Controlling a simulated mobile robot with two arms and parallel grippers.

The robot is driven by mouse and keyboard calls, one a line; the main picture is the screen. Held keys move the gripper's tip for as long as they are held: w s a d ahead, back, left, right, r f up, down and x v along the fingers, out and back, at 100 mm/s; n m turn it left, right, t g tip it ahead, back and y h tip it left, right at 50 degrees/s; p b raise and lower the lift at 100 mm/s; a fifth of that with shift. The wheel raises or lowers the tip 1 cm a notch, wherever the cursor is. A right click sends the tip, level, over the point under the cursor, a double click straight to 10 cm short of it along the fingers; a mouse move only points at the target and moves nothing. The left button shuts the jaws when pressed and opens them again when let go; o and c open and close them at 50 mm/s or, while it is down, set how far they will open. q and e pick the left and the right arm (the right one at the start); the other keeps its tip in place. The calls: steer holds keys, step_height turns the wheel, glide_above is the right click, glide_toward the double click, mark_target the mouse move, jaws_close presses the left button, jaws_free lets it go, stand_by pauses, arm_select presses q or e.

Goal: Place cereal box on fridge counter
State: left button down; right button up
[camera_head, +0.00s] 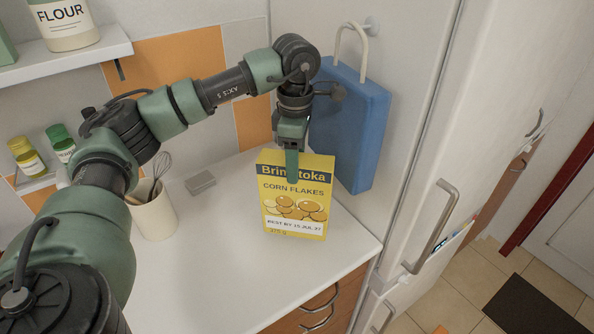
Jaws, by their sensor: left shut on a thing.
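A yellow cereal box (296,207) with a dark blue band, marked corn flakes, stands upright at the right part of the white counter (215,265), beside the fridge (415,130). My left gripper (292,168) comes down from above and is shut on the box's top edge. One finger lies across the front face; the other is hidden behind the box. The box's base seems to be at or close to the counter top; I cannot tell whether it touches. My right gripper is not in view.
A utensil cup with a whisk (155,212) and a small grey block (200,183) stand on the counter to the left. A shelf with a flour jar (64,22) is upper left. The counter front is clear.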

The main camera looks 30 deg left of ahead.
mark_target(296, 198)
arm_select(q)
step_height(296, 198, down, 4)
steer(key=p, duration=0.2)
steer(key=shift+w+d+r+p, duration=0.1)
steer(key=shift+w+p, duration=0.05)
steer(key=shift+p, duration=0.15)
steer(key=shift+f, duration=0.25)
steer(key=c, duration=0.5)
jaws_free()
steer(key=shift+r, duration=0.1)
